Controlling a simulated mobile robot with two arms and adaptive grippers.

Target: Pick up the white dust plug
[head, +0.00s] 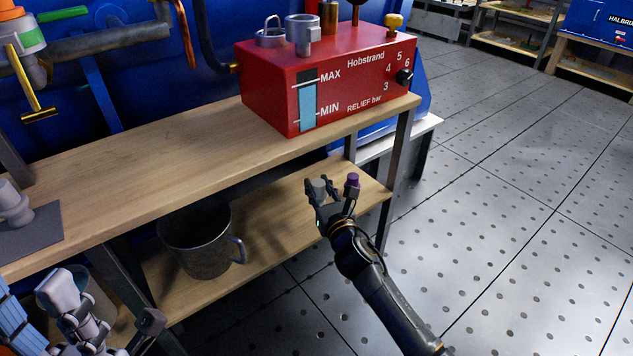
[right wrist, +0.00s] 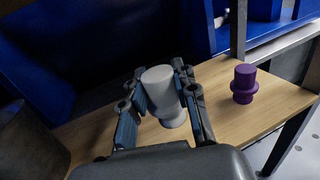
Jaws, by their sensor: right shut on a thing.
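The white dust plug (head: 320,187) is between the fingers of my right gripper (head: 330,190), at the right end of the lower shelf. In the right wrist view the plug (right wrist: 161,90) is a pale, stepped cylinder, with a finger of the gripper (right wrist: 163,88) against each side. I cannot tell whether its lower end touches the shelf. My left arm shows at the bottom left, with its gripper (head: 115,335) partly cut off; its opening is unclear.
A purple plug (right wrist: 243,85) stands on the lower shelf (head: 270,255) just right of my right gripper. A metal mug (head: 200,245) stands left on that shelf. The red hydraulic unit (head: 340,80) sits on the upper bench top (head: 190,150). A pale fitting (head: 14,205) rests at far left.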

